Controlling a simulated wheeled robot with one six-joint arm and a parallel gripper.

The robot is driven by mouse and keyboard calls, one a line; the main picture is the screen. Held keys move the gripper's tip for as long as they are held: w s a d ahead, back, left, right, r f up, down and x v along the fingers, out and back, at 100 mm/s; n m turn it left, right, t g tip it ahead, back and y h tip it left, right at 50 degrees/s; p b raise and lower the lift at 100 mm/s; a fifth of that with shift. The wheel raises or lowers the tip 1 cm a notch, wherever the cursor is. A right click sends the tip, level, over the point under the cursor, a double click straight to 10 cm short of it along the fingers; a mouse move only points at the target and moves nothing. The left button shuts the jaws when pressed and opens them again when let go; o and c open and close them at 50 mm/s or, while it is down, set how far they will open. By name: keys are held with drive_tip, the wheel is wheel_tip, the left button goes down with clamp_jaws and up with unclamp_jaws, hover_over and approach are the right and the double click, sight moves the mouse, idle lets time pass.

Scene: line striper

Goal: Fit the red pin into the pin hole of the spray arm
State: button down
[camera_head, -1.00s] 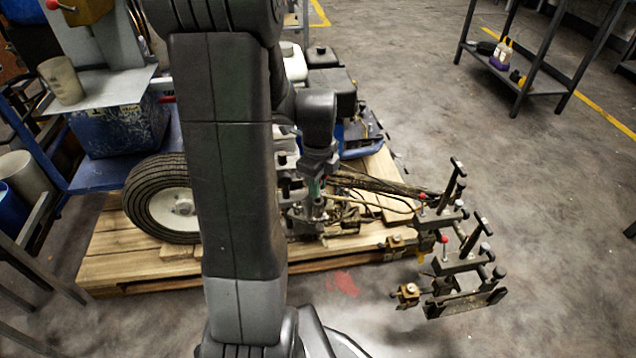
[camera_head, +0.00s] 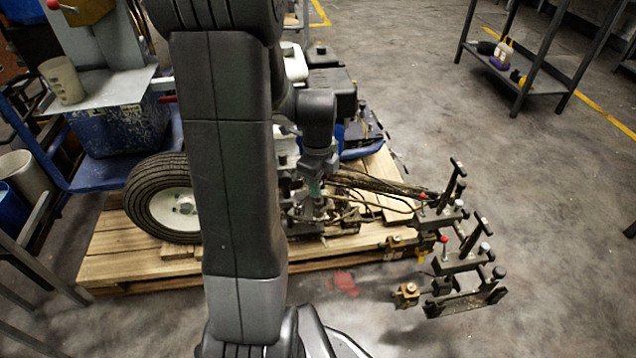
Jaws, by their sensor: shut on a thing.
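My gripper (camera_head: 315,188) is in the middle, pointing down over the machine's metal parts. It is shut on a small greenish thing, too small and partly hidden to name. The spray arm (camera_head: 462,270) seems to be the dark metal assembly with black-tipped rods at the right, reaching out past the pallet. Two red-topped pins stand on it, an upper one (camera_head: 422,197) and a lower one (camera_head: 444,240). My gripper is apart from both, to their left. I cannot make out the pin hole.
A line striper with a black tyre (camera_head: 150,208) stands on a wooden pallet (camera_head: 120,268). A blue cart (camera_head: 95,180) is at the left and a grey shelf (camera_head: 540,87) at the back right. The floor right of the spray arm is clear.

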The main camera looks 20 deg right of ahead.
drive_tip(key=shift+f+b, duration=0.95)
drive_tip(key=shift+f, duration=0.6)
idle(1.0)
drive_tip(key=shift+r+p, duration=0.35)
drive_tip(key=shift+p, duration=0.05)
drive_tip(key=shift+f, duration=0.3)
idle(1.9)
drive_tip(key=shift+r+p, duration=0.25)
drive_tip(key=shift+p, duration=0.2)
idle(2.4)
